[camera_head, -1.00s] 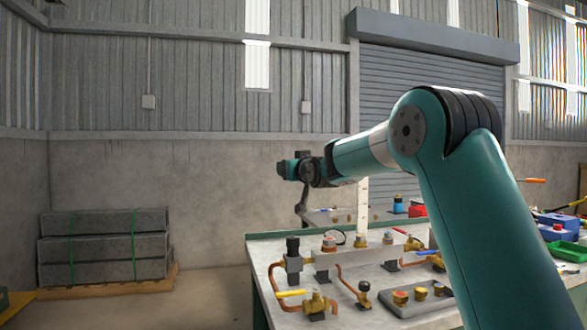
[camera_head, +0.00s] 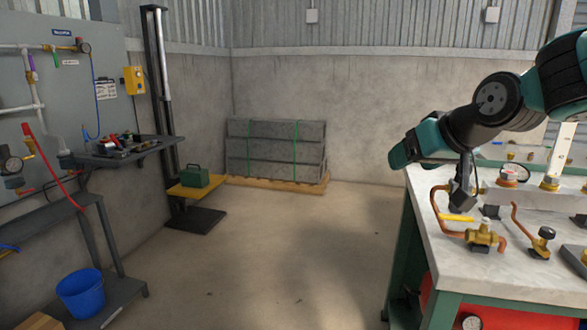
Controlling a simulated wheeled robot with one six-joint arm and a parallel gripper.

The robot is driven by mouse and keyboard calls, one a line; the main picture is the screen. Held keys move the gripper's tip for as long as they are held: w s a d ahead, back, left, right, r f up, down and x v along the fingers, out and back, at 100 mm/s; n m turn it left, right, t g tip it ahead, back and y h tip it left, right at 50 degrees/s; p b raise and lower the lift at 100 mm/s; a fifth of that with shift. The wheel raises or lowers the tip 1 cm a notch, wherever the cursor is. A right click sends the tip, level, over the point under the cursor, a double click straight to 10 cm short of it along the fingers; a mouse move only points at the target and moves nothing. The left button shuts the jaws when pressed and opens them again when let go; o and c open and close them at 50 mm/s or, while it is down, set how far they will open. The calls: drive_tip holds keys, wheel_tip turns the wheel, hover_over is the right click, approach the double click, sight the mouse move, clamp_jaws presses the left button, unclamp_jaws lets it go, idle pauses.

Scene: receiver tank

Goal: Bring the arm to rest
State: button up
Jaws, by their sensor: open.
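My arm (camera_head: 495,100) reaches in from the upper right of the head view, with teal and black links. My gripper (camera_head: 464,178) is the dark part below the wrist, above the bench top, seen small and against dark fittings. Its jaws are open, and I see nothing held. The exact gap between its fingertips and the fittings cannot be told.
Brass valves (camera_head: 485,237) and copper pipes stand on the bench below my arm. The floor (camera_head: 290,250) left of the bench is clear. A blue bucket (camera_head: 81,294), a green box (camera_head: 194,176) and stacked grey slabs (camera_head: 275,150) stand farther left.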

drive_tip(key=s+a+f+n+g, duration=0.1)
drive_tip(key=s+a+f+g, duration=0.15)
drive_tip(key=s, duration=0.65)
drive_tip(key=s+a+f+n+g, duration=0.2)
drive_tip(key=s+f+g, duration=0.2)
drive_tip(key=s, duration=0.6)
drive_tip(key=s+a+f+n+g, duration=0.1)
drive_tip(key=s+a+f+g, duration=0.15)
drive_tip(key=s, duration=0.65)
wheel_tip(320, 180, up, 13)
drive_tip(key=p, duration=1.3)
drive_tip(key=shift+s+p, duration=0.25)
drive_tip(key=shift+p, duration=0.1)
drive_tip(key=shift+d, duration=0.1)
